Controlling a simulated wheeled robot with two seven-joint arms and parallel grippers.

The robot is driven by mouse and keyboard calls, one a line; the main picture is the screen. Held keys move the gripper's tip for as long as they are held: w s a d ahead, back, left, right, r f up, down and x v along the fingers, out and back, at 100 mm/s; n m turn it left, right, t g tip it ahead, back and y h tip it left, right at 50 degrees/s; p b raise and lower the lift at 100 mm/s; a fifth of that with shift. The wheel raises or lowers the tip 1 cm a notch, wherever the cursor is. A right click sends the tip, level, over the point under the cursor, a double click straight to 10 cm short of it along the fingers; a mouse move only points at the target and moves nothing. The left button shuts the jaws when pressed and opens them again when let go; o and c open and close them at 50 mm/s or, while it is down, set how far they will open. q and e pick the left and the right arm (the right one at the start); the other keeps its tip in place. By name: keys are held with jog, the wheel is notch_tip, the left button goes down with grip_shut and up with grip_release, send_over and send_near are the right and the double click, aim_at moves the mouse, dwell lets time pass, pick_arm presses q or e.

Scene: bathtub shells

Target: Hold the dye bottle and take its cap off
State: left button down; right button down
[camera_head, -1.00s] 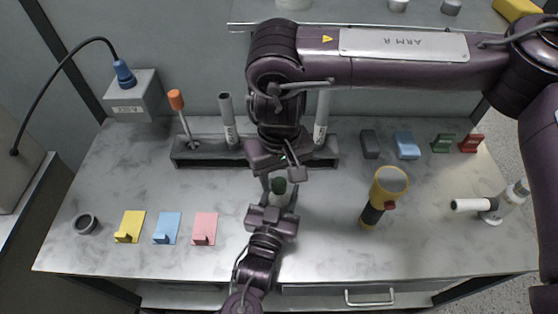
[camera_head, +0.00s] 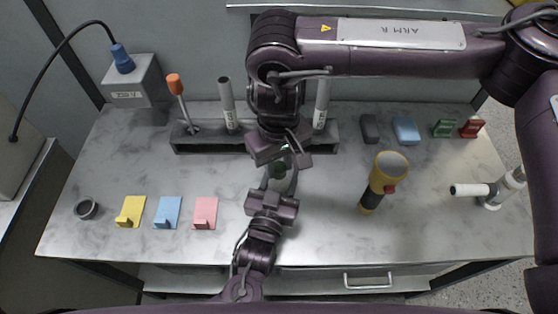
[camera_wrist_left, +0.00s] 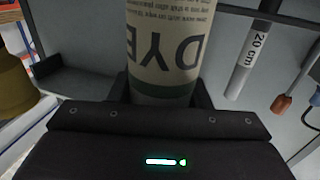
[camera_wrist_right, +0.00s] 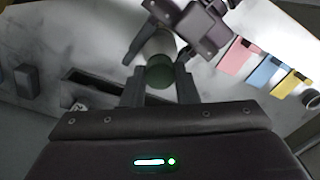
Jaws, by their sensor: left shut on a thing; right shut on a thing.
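The dye bottle (camera_wrist_left: 165,45) is pale with large DYE lettering and a green band, and fills the middle of the left wrist view. My left gripper (camera_head: 279,178) is shut on its body from the near side. The dark green cap (camera_wrist_right: 159,76) shows between the fingers of my right gripper (camera_wrist_right: 159,90), which is shut on it. In the head view the right gripper hangs over the bottle from above and the cap (camera_head: 277,170) is partly hidden. In the right wrist view the pale bottle (camera_wrist_right: 157,45) lies in line behind the cap; I cannot tell any gap between them.
A dark rack (camera_head: 205,145) with an orange-handled tool (camera_head: 176,90) and tubes stands behind the grippers. A yellow and black flashlight-like object (camera_head: 384,178) stands right. Yellow (camera_head: 131,210), blue (camera_head: 167,212) and pink (camera_head: 205,212) pieces lie left. The marble counter between is free.

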jog(key=n, duration=1.4)
jog(key=shift+n, duration=0.4)
jog(key=n, duration=0.6)
jog(key=shift+r, duration=0.1)
jog(key=n, duration=3.2)
jog(key=shift+r, duration=0.1)
jog(key=shift+r, duration=0.1)
jog(key=shift+r, duration=1)
